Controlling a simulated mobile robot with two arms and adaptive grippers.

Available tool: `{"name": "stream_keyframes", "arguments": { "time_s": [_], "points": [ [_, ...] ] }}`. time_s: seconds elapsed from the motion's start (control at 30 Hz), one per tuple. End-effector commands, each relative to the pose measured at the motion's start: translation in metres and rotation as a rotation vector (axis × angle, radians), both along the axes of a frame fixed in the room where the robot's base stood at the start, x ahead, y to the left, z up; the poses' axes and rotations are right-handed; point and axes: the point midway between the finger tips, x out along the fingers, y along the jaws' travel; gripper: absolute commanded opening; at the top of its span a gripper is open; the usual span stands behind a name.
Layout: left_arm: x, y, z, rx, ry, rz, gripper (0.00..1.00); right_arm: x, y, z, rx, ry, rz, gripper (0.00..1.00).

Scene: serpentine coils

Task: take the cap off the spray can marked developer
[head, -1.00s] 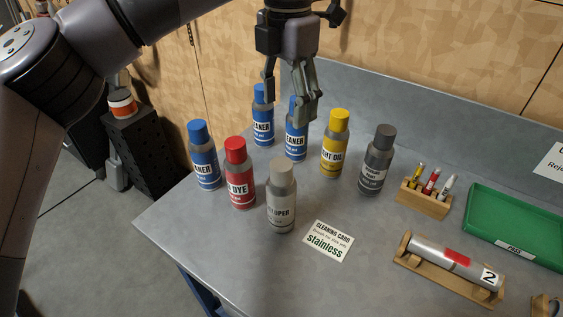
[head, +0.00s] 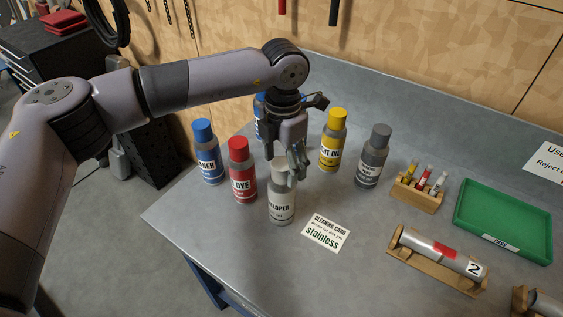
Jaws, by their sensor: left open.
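The developer can (head: 281,204) is grey with a light grey cap (head: 280,166) and stands upright at the front of the can group. My left gripper (head: 284,168) points down at the cap, with its fingers open. One finger shows just right of the cap, partly over it, and the other is near its left back side. I cannot tell whether the fingers touch the cap. My right gripper is out of view.
A red dye can (head: 242,174) stands close left, with a blue-capped cleaner can (head: 207,155) beyond it. A yellow-capped can (head: 333,142) and a dark grey can (head: 373,158) stand behind right. A cleaning card (head: 326,232) lies to the right. A green tray (head: 505,193) is farther right.

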Motion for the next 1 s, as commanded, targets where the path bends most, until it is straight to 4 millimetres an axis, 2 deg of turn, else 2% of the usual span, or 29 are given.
{"name": "stream_keyframes", "arguments": {
  "time_s": [0.23,0.73,1.0],
  "points": [
    [-0.0001,-0.0002,-0.0023,0.0,0.0,-0.001,0.63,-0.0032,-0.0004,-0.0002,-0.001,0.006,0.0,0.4],
    [0.0001,-0.0002,-0.0017,0.0,0.0,0.0,0.3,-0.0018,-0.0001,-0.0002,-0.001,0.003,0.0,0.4],
    [0.0001,-0.0003,-0.0011,-0.001,-0.001,0.0,0.29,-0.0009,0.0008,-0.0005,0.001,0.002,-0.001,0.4]
  ]
}}
